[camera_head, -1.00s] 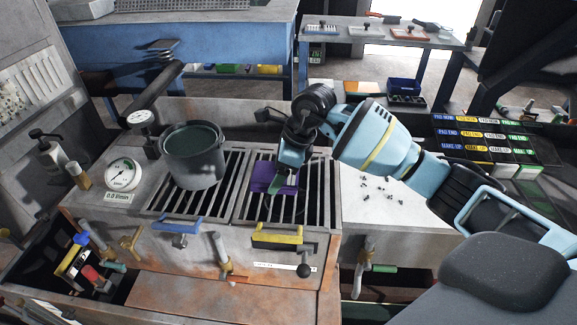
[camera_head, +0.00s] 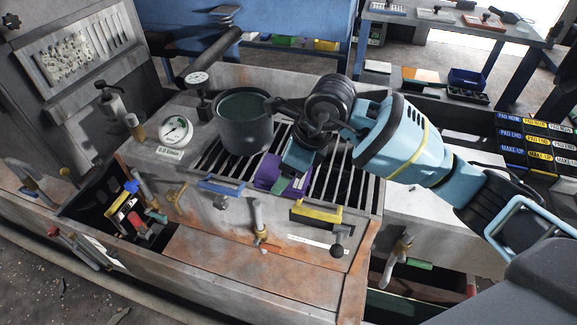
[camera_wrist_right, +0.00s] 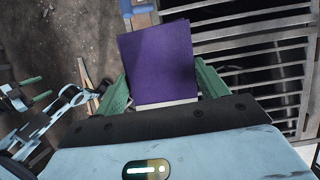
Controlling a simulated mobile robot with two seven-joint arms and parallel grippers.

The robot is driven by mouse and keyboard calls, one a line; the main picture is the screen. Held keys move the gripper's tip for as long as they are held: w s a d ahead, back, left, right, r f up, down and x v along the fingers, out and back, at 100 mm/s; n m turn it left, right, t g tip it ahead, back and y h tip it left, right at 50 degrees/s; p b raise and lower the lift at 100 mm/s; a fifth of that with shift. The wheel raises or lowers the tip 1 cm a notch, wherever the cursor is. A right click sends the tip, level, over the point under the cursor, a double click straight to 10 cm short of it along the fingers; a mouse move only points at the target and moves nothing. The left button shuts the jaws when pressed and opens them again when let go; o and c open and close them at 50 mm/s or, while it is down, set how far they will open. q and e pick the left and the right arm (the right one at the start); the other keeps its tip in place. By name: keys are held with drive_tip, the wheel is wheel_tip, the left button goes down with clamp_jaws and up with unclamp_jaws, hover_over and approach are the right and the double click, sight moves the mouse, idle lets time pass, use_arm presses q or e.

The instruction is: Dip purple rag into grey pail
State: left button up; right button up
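The purple rag (camera_head: 267,172) is between the fingers of my right gripper (camera_head: 284,180), over the front part of the metal grates. In the right wrist view the rag (camera_wrist_right: 158,60) spans the space between the two green fingers of the right gripper (camera_wrist_right: 163,88), which is shut on it. The rag looks flat and stiff and sticks out past the fingertips. The grey pail (camera_head: 244,128) stands upright on the left grate, just left of and behind the right gripper. Its open top shows a dark greenish inside. My left gripper is not in view.
A round gauge (camera_head: 176,131) and a dial on a post (camera_head: 199,80) stand left of the pail. A spray bottle (camera_head: 111,101) stands farther left.

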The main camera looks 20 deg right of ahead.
drive_tip(key=c, duration=0.3)
